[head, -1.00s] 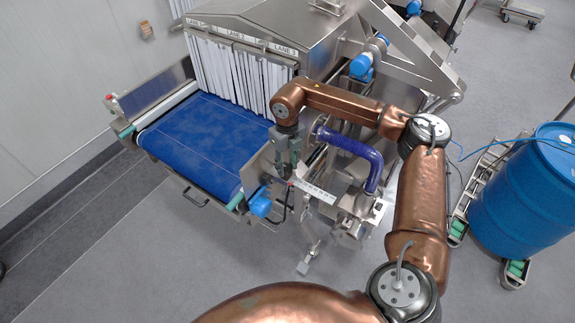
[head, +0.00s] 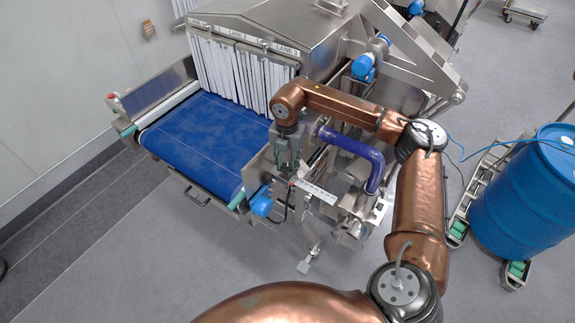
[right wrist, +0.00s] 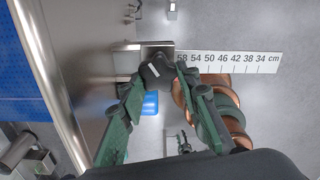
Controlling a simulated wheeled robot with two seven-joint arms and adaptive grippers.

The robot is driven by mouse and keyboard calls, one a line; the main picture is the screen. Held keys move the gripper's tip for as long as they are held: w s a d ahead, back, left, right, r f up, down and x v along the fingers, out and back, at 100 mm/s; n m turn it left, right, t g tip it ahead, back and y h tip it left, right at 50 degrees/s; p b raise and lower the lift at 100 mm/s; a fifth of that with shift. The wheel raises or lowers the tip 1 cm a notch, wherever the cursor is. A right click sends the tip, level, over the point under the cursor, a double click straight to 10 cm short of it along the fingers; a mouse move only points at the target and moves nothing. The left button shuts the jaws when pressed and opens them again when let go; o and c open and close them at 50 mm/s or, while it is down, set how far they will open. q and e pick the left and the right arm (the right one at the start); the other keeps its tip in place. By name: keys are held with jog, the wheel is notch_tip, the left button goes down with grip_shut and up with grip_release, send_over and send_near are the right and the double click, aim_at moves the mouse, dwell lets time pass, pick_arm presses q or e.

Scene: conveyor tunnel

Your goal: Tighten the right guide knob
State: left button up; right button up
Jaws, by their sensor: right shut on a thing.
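The right guide knob (right wrist: 157,71) is black with a white mark and sits at the left end of the centimetre scale (right wrist: 230,60) in the right wrist view. My right gripper (right wrist: 162,76) has its green fingers on either side of the knob and is shut on it. In the head view my right gripper (head: 286,170) points down at the near right corner of the conveyor and hides the knob. The white scale (head: 319,193) shows just right of it. My left gripper is not in view.
The blue belt (head: 205,138) lies left of the gripper, below white strip curtains (head: 240,76). A purple hose (head: 350,146) and metal fittings stand close on the right. A blue motor (head: 261,203) is just below left. A blue drum (head: 528,190) stands far right.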

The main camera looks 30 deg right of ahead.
aim_at(286, 168)
jog(key=m, duration=0.6)
jog(key=shift+w+r, duration=0.2)
jog(key=shift+w, duration=0.1)
jog(key=shift+m, duration=0.3)
jog(key=o, duration=1.2)
jog(key=shift+s+f, duration=0.1)
jog(key=shift+f, duration=0.05)
jog(key=shift+c, duration=0.2)
notch_tip(286, 168, up, 12)
jog(key=shift+a+f, duration=0.1)
